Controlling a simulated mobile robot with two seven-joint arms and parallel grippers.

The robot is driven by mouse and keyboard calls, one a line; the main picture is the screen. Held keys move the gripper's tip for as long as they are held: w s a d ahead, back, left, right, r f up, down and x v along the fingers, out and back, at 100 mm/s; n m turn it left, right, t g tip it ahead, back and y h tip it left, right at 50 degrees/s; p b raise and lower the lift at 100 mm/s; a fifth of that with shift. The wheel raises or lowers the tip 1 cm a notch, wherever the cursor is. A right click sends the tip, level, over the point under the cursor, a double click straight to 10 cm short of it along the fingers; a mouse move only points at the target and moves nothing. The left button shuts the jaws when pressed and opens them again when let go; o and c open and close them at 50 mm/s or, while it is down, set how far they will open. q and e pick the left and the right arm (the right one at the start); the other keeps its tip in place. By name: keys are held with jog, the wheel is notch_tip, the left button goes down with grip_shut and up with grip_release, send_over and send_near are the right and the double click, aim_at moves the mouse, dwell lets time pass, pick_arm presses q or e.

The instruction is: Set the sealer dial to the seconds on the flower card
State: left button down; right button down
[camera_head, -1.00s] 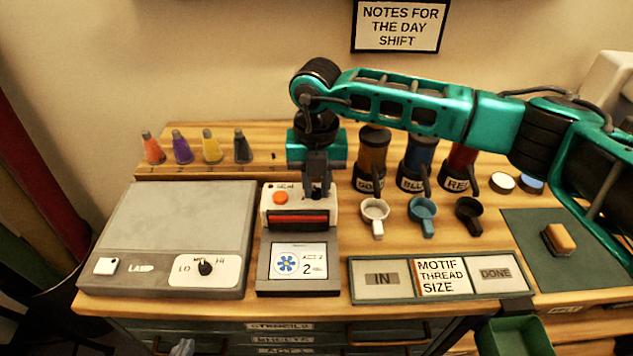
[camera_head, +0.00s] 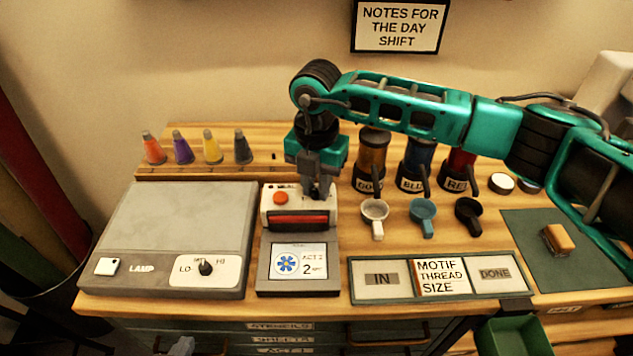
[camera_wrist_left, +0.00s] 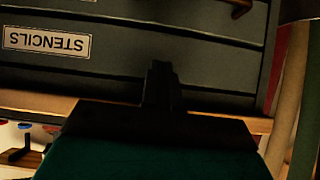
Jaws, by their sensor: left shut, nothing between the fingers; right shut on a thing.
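The sealer (camera_head: 270,217) is a white box with an orange button and a red front slot. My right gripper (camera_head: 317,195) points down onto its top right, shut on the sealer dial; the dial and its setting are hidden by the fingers. The flower card (camera_head: 299,262) lies in a grey holder in front of the sealer, with a blue flower, "ACT 2" and a large "2" with small blurred letters. My left gripper (camera_wrist_left: 162,85) is shut and empty before the drawer fronts; its tip shows at the bottom of the head view (camera_head: 182,347).
Left stands a grey lamp box (camera_head: 185,215) with its own LO-HI knob (camera_head: 205,268). Bottles (camera_head: 372,160) and small cups (camera_head: 423,215) stand to the right. A tray (camera_head: 440,279) marked IN and DONE lies front right. Coloured cones (camera_head: 183,148) stand on the back shelf.

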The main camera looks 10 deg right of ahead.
aim_at(317, 192)
jog(key=c, duration=1)
grip_release()
notch_tip(317, 192, up, 13)
jog(key=shift+s+f, duration=0.1)
jog(key=shift+s, duration=0.05)
